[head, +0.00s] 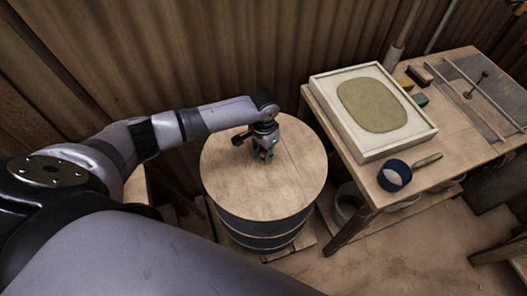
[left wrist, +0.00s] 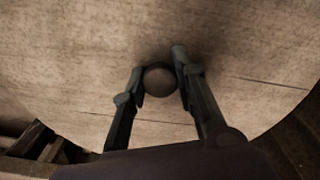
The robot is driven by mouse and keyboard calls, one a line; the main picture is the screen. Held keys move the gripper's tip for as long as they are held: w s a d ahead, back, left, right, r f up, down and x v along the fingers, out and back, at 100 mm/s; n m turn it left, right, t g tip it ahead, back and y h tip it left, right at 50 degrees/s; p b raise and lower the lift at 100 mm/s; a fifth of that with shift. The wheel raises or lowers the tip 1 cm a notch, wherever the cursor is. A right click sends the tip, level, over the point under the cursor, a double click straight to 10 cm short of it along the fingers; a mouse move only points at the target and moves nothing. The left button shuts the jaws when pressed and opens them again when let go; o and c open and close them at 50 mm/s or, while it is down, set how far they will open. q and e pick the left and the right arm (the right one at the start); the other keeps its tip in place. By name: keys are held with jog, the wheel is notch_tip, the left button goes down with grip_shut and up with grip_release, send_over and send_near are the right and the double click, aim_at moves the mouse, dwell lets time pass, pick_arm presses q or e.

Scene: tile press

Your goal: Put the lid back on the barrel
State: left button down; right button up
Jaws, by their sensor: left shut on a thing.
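The round wooden lid (head: 235,185) covers the top of the dark, banded barrel (head: 262,229). It looks level and roughly centred over the barrel; I cannot tell whether it rests fully on the rim. My left gripper (head: 266,155) is at the middle of the lid, pointing down. In the left wrist view, its two fingers (left wrist: 160,76) are shut on the lid's round dark knob (left wrist: 159,82), one on each side. The lid's pale wooden top (left wrist: 70,70) fills most of that view. My right gripper is not in view.
A wooden workbench (head: 455,148) stands close to the right of the barrel. It bears a white-framed tray (head: 402,148) with a greenish slab, and a dark blue round tool (head: 394,176). A corrugated wall (head: 210,50) is behind.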

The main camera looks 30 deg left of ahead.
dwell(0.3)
pick_arm(q)
jog(key=c, duration=1.2)
grip_release()
jog(key=o, duration=0.5)
jog(key=shift+r, duration=0.1)
jog(key=shift+r+p, duration=3.45)
jog(key=shift+p, duration=0.65)
jog(key=shift+c, duration=0.3)
